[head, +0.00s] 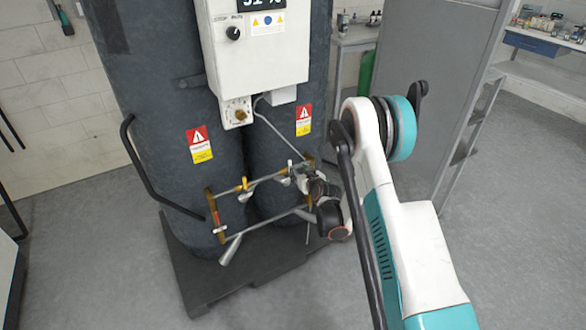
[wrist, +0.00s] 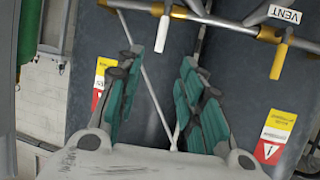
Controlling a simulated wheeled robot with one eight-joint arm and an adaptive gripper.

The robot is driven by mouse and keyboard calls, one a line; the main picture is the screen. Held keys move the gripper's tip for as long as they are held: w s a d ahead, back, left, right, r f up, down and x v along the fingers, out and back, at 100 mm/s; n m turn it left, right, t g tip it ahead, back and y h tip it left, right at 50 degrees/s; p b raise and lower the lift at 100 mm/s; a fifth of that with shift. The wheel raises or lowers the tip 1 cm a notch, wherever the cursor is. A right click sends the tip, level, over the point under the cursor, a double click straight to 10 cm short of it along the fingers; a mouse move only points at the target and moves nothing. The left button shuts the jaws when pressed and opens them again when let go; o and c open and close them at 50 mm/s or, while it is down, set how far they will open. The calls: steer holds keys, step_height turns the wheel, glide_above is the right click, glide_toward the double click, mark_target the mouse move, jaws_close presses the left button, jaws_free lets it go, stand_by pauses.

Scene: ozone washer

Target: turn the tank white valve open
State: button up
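In the wrist view, a white valve handle (wrist: 162,34) hangs from the pipe, just beyond my fingertips. My gripper (wrist: 161,60) is open there, its two teal-padded fingers apart, with no valve handle held between them. A yellow handle (wrist: 280,60) hangs to the right, near a white "VENT" label (wrist: 285,14). In the head view, my gripper (head: 312,186) is at the right end of the pipe frame in front of the dark tanks (head: 150,110). It partly hides the fittings there, and I cannot tell whether it touches them.
A control box (head: 258,60) is on the tanks above the pipes. A curved black handle (head: 150,175) stands at the left. Pipes cross close to my gripper, and a dark base (head: 205,285) lies below. A grey cabinet (head: 430,90) stands at the right. The front floor is clear.

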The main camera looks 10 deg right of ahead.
mark_target(291, 164)
steer(key=b+x, duration=0.4)
steer(key=x, duration=1)
steer(key=shift+s, duration=0.1)
jaws_close()
